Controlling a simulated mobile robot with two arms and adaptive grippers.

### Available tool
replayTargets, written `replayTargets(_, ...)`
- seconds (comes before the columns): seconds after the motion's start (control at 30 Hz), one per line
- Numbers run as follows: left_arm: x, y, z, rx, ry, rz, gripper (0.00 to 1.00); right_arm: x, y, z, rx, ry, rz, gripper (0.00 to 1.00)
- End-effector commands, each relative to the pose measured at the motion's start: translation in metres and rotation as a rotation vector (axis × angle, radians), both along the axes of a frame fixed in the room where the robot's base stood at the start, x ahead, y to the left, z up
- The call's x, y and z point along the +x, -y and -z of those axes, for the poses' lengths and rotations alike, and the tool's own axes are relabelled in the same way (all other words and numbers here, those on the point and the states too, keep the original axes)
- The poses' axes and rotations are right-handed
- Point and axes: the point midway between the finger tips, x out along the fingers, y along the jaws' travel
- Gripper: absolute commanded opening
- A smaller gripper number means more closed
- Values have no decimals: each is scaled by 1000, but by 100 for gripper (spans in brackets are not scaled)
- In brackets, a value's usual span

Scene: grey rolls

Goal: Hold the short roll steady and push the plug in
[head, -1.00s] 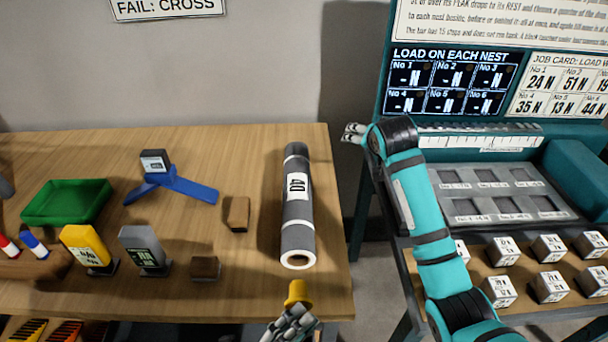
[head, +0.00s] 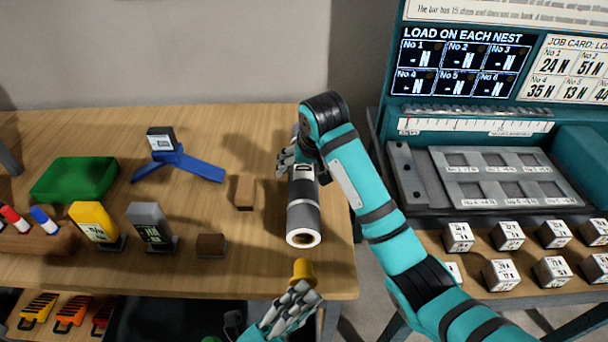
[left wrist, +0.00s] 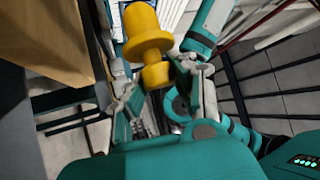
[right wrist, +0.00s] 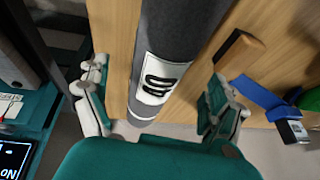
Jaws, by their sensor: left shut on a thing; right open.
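The short roll (head: 303,215) is a dark grey tube with pale bands, lying on the wooden table with its open end facing me. The yellow plug (head: 303,270) is in my left gripper (head: 290,305), just in front of the roll's open end and apart from it. The plug also shows in the left wrist view (left wrist: 148,45). My right gripper (head: 297,160) is at the roll's far part, and my right arm hides some of it. In the right wrist view, the open fingers (right wrist: 160,105) stand on either side of the roll (right wrist: 170,50), with gaps.
A wooden block (head: 245,193) lies left of the roll. A blue stand (head: 180,165), a green tray (head: 75,180), and yellow (head: 93,222) and grey (head: 150,225) blocks are further left. The test bench with nests (head: 500,175) and several white cubes is at right.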

Motion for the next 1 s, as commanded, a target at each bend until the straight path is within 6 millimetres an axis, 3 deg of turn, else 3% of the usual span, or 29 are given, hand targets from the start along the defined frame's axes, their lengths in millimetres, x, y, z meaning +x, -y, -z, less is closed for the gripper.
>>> replayTargets(0.1,0,0,0,0,0,0,0,8,-2,21,-2,-2,0,94)
replayTargets(0.3,0,0,0,0,0,0,0,17,-5,42,-1,-1,0,94)
replayTargets(0.7,0,0,0,0,0,0,0,21,-6,50,0,1,0,94)
replayTargets(1.0,0,0,0,0,0,0,0,21,-6,49,0,1,0,57)
